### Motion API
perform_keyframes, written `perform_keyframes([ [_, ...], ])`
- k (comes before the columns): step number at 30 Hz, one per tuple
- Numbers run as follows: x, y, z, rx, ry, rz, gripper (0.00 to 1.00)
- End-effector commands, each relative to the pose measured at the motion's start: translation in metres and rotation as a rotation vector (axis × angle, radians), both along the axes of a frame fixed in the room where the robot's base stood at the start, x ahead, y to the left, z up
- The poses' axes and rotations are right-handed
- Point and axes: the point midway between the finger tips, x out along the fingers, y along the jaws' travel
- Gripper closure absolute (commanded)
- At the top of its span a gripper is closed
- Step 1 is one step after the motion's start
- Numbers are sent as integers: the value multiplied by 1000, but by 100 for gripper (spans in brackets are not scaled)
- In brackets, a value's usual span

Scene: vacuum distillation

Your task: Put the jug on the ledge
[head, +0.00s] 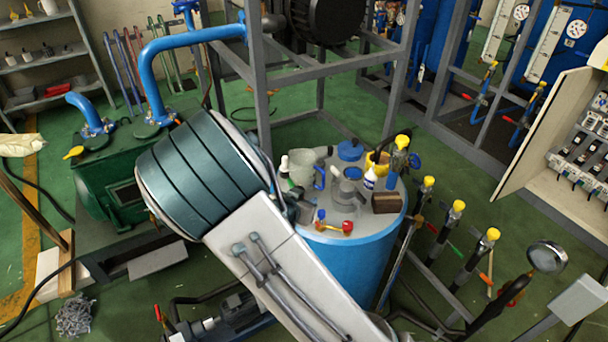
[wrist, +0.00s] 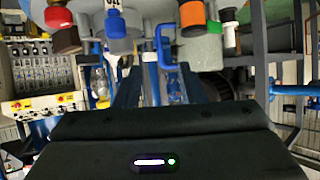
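A pale grey jug (head: 301,167) with a blue handle stands on the blue drum (head: 345,262), among other items. A second grey vessel (head: 347,192) with a blue part stands just right of it. My gripper (head: 303,208) is at the drum's near left edge, partly hidden by my arm. In the wrist view, which looks upside down, the dark fingers of my gripper (wrist: 155,88) are apart. A blue handle (wrist: 166,50) shows beyond and between them; I cannot tell whether it is within their reach. Which surface is the ledge is unclear.
The drum top also holds a white bottle (head: 370,178), a yellow pot (head: 377,163), a brown block (head: 386,202) and a red-and-yellow fitting (head: 334,226). A grey frame (head: 258,100) rises behind. Yellow-capped valves (head: 458,207) stand right. Shelves (head: 40,65) are far left.

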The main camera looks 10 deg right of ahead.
Motion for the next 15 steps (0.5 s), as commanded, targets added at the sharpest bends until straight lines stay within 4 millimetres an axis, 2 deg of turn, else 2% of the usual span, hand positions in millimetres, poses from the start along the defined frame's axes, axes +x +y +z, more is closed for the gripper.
perform_keyframes([
  [8, 7, -7, 5, -97, -82, -34, 64],
  [15, 42, -31, -12, -98, -81, -36, 64],
])
